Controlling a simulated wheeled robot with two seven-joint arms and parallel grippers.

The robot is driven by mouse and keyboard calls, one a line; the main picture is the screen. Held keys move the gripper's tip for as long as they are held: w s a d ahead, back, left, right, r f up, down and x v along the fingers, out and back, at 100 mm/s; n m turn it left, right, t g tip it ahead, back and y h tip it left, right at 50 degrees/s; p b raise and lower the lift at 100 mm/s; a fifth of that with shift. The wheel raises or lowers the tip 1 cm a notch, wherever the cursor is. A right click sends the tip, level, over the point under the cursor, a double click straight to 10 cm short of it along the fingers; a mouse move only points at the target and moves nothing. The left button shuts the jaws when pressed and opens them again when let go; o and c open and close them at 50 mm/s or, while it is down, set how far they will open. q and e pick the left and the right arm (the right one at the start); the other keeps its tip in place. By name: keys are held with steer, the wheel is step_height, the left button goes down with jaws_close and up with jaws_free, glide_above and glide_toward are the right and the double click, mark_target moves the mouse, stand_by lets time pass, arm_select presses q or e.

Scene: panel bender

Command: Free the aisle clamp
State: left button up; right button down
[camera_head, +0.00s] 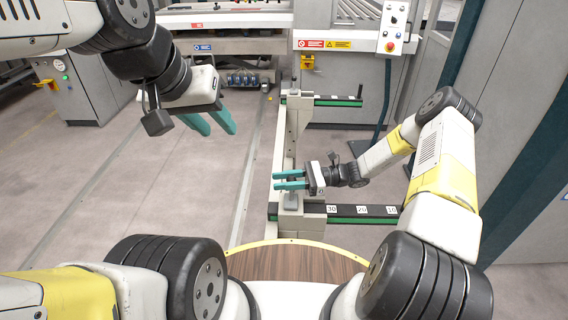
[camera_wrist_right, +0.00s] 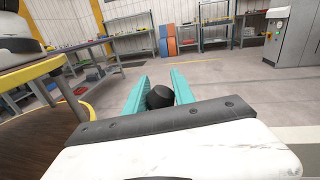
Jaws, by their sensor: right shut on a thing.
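My right gripper (camera_head: 290,180) is over the near end of the aisle rail, its teal fingers pointing left. In the right wrist view the fingers (camera_wrist_right: 158,92) are shut on a black round knob (camera_wrist_right: 159,97), apparently the clamp's knob. In the head view the fingers hide most of it. The small pale clamp post (camera_head: 291,201) shows just below the fingers, on the grey rail beside the numbered black-and-green bar (camera_head: 346,211). My left gripper (camera_head: 221,128) hangs empty at the upper left, over the floor, with a gap between its teal fingers.
A second black-and-green bar (camera_head: 335,102) joins the rail's far end. The machine (camera_head: 345,75) stands behind. A round wooden top (camera_head: 300,263) lies in front. The floor left of the rail is clear.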

stand_by(0.6)
steer(key=s+n, duration=0.1)
steer(key=n, duration=0.2)
steer(key=shift+s+r+h, duration=0.3)
steer(key=shift+s, duration=0.1)
steer(key=s+n, duration=0.1)
steer(key=n, duration=0.1)
steer(key=shift+s+n, duration=0.35)
steer(key=shift+n, duration=0.05)
steer(key=s+n, duration=0.1)
steer(key=s+n+t, duration=0.1)
steer(key=shift+f+n+h, duration=0.2)
steer(key=shift+n+h, duration=0.1)
steer(key=shift+n, duration=0.1)
steer(key=shift+s+f+n, duration=0.25)
steer(key=shift+s+n, duration=0.1)
steer(key=shift+n, duration=0.3)
steer(key=shift+s+f+n, duration=0.2)
steer(key=shift+s+n, duration=0.1)
steer(key=shift+n, duration=0.35)
steer(key=c, duration=1.1)
jaws_free()
steer(key=shift+o, duration=0.2)
